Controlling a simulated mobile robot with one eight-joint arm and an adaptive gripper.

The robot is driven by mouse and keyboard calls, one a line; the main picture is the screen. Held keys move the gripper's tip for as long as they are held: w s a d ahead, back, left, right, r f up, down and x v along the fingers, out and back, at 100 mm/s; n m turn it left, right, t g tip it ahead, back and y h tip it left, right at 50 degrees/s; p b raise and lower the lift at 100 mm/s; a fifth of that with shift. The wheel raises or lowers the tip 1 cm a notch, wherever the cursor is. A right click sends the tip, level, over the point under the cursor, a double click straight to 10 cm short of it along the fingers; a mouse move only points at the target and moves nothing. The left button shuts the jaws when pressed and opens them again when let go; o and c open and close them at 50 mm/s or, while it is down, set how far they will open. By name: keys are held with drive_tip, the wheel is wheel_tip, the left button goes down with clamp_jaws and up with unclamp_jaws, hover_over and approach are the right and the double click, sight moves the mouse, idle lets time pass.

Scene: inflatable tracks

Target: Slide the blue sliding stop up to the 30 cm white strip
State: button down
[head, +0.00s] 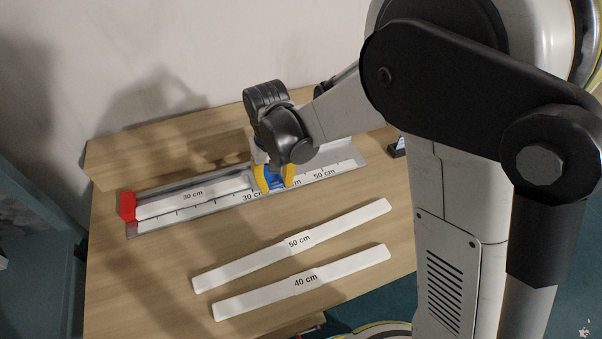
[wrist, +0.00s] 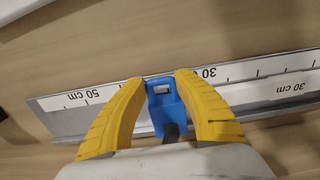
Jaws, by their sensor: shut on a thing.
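The blue sliding stop (head: 273,181) sits on the grey measuring rail (head: 215,205), near the printed 30 cm mark. My gripper (head: 274,176) is shut on it, with a yellow finger on each side. In the wrist view, the stop (wrist: 165,104) shows between the fingertips (wrist: 160,80). The 30 cm white strip (head: 165,206) lies in the rail, left of the stop, with its far left end at a red end block (head: 127,206). In the wrist view, the strip (wrist: 270,92) runs right from behind a finger. That finger hides whether strip and stop touch.
A 50 cm white strip (head: 340,225) and a 40 cm white strip (head: 350,267) lie loose on the wooden table (head: 170,270) in front of the rail. A wall stands behind the table. A small dark object (head: 397,147) is beyond the rail's right end.

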drive_tip(key=shift+s+a+f, duration=0.1)
drive_tip(key=shift+s+a, duration=0.2)
drive_tip(key=shift+a, duration=0.35)
drive_tip(key=shift+s+a, duration=0.25)
drive_tip(key=shift+a, duration=0.4)
drive_tip(key=c, duration=0.9)
unclamp_jaws()
drive_tip(key=shift+o, duration=0.2)
drive_tip(key=shift+w, duration=0.1)
wheel_tip(320, 180, up, 12)
